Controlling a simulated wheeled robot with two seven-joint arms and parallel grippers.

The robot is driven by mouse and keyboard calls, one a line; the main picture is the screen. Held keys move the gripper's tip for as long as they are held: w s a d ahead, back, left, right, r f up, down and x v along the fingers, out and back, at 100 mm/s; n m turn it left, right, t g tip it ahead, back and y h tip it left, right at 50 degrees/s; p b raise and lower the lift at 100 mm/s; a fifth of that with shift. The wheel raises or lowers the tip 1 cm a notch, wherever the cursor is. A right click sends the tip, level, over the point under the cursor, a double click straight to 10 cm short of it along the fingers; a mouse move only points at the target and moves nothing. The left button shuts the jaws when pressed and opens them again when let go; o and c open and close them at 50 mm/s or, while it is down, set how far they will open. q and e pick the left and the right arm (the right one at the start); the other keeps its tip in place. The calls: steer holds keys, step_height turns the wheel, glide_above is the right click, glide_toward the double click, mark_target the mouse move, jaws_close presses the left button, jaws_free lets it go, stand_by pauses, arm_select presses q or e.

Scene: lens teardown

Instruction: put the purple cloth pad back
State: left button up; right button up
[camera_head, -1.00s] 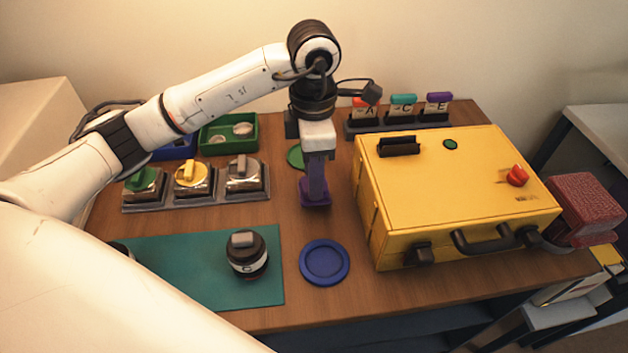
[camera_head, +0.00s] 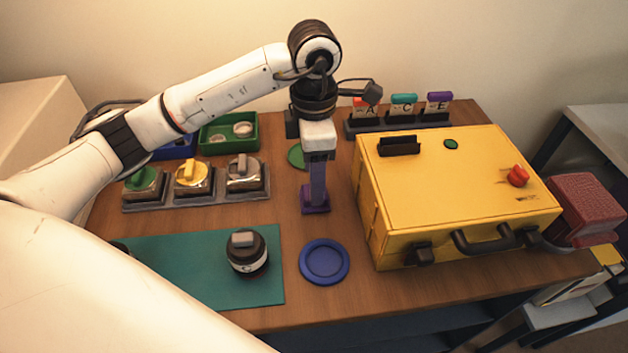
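The purple cloth pad (camera_head: 315,203) has a flat base and a tall upright stem. It is upright near the middle of the table, behind the blue round dish (camera_head: 324,262) and left of the yellow case. My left gripper (camera_head: 318,157) points straight down at the top of the stem and appears shut on it. The fingertips are small and hard to make out. I cannot tell for certain whether the pad's base touches the table. My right gripper is out of view.
A yellow case (camera_head: 455,185) fills the right side. A teal mat (camera_head: 200,285) with a dark lens (camera_head: 247,252) lies front left. A rack of jars (camera_head: 195,202), a green tray (camera_head: 229,118), a green disc (camera_head: 297,156) and a lettered card rack (camera_head: 398,124) are behind.

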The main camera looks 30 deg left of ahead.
arm_select(q)
step_height(320, 180, up, 10)
steer(key=shift+f, duration=0.2)
